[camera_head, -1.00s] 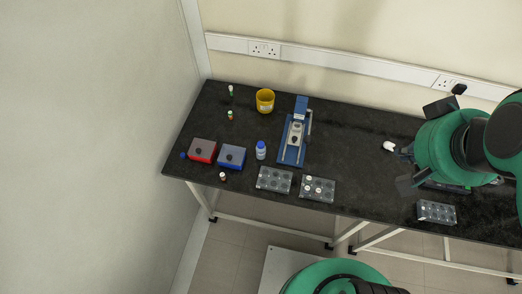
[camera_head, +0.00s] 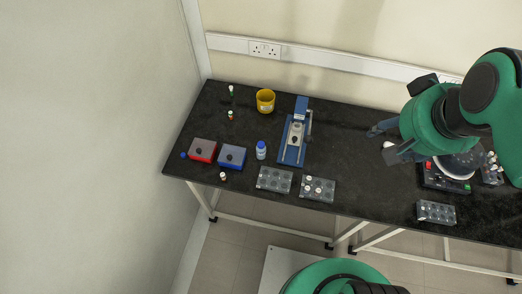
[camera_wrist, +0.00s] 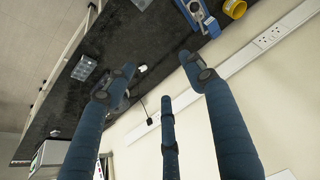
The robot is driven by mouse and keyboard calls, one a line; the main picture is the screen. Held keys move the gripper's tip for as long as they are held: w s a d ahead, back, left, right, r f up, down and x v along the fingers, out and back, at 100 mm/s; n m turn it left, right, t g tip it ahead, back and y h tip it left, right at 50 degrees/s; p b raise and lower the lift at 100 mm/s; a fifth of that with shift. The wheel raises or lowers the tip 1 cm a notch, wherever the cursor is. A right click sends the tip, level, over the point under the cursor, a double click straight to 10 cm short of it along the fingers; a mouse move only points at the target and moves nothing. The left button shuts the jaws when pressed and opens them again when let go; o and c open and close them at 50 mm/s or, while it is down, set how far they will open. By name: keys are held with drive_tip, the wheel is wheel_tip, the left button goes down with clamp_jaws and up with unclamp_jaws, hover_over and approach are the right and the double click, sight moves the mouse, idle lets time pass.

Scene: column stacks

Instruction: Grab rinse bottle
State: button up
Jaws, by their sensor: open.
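A small white bottle with a blue cap (camera_head: 261,150) stands upright on the dark bench, left of the blue stand; it looks like the rinse bottle. I cannot make it out in the wrist view. My gripper (camera_head: 380,144) is open and empty over the right part of the bench, well to the right of this bottle. In the wrist view, its blue fingers (camera_wrist: 156,68) are spread apart, with bench and wall showing between them. A small white object (camera_head: 388,144) lies near the fingers; it also shows in the wrist view (camera_wrist: 142,68).
A blue stand (camera_head: 291,155) and a yellow tub (camera_head: 265,103) are near the bottle. Red (camera_head: 203,150) and blue (camera_head: 232,162) boxes stand left of it. Clear racks (camera_head: 274,179) (camera_head: 318,188) line the front edge. A dark device (camera_head: 445,180) is below my arm. The bench between stand and gripper is clear.

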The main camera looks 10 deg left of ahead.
drive_tip(key=w+a+f+g, duration=0.2)
drive_tip(key=w+a+f, duration=0.3)
drive_tip(key=w+a, duration=0.4)
drive_tip(key=g+p, duration=0.2)
drive_tip(key=g, duration=0.1)
hover_over(261, 144)
drive_tip(key=shift+m, duration=0.4)
drive_tip(key=f, duration=2.8)
drive_tip(key=shift+d, duration=0.2)
drive_tip(key=shift+s+a+f, duration=0.1)
drive_tip(key=shift+a+f, duration=0.1)
drive_tip(key=shift+f, duration=0.15)
drive_tip(key=shift+f+b, duration=0.75)
drive_tip(key=shift+f, duration=3.5)
